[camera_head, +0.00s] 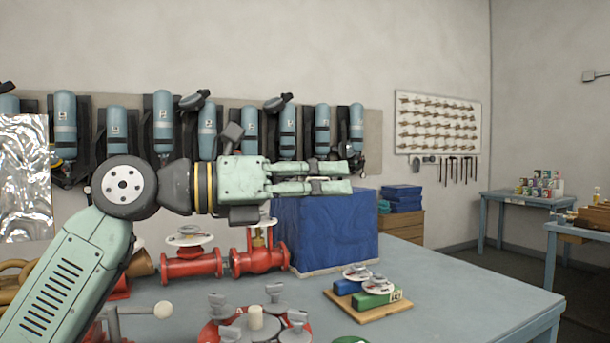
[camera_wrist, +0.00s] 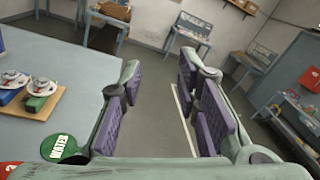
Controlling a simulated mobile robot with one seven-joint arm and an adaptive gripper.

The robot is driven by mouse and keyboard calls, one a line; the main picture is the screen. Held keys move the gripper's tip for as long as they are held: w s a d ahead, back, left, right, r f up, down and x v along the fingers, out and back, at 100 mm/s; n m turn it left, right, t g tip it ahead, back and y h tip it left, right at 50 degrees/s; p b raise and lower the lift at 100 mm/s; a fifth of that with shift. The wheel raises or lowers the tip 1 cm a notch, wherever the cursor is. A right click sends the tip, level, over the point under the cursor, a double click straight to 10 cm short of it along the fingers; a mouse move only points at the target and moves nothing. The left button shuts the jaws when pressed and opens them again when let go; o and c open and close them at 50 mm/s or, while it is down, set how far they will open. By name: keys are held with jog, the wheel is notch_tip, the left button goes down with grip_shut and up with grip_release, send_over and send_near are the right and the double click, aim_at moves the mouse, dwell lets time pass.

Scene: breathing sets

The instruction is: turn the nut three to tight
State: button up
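Grey wing nuts stand around a red round flange (camera_head: 206,334) at the bottom of the head view, with a pale stub (camera_head: 255,318) in the middle. They sit at the back left (camera_head: 217,303), the back (camera_head: 274,293), the right (camera_head: 297,323) and the front left (camera_head: 229,335). No numbers are legible, so I cannot tell which is nut three. My gripper (camera_head: 345,178) is above and behind the flange, pointing right, apart from the nuts. In the wrist view my gripper (camera_wrist: 160,82) is open and empty, its purple pads facing each other over the floor.
Red valve pipes (camera_head: 195,265) and a blue crate (camera_head: 335,235) stand at the back of the table (camera_head: 470,290). A wooden board (camera_head: 370,310) with blue and green valves is right of the flange. A green WATER tag (camera_wrist: 60,148) lies at the table edge. Air cylinders hang behind.

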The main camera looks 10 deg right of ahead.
jog(key=shift+s+a+r+m+g+h, duration=0.15)
jog(key=shift+s+a+r+h, duration=0.2)
jog(key=shift+s+a+r, duration=0.25)
jog(key=shift+s+a+r+m+g+h, duration=0.15)
jog(key=shift+s+a+r+h, duration=0.2)
jog(key=shift+s, duration=0.3)
